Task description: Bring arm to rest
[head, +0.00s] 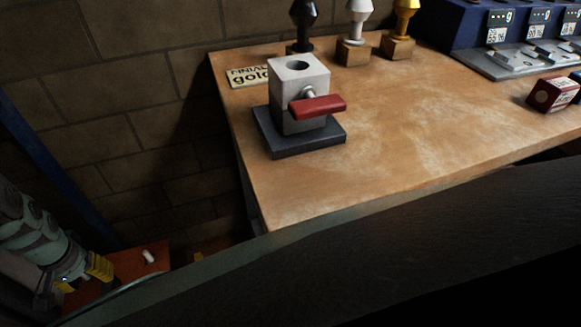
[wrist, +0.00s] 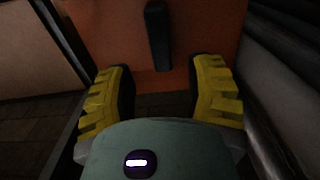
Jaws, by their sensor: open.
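My gripper (wrist: 162,80) is open in the wrist view, its two yellow ridged fingers apart with nothing between them. In the head view my gripper (head: 98,268) is low at the left edge, beside the workbench and below its top. An orange surface (wrist: 205,28) with a dark upright bar (wrist: 157,38) lies beyond the fingertips in the wrist view. In the head view an orange-red panel (head: 135,262) with a small white piece on it is just right of my gripper. I cannot tell whether the fingers touch it.
The wooden bench (head: 400,120) carries a grey block with a red lever (head: 318,107) on a dark base. A brick wall (head: 140,90) stands left.

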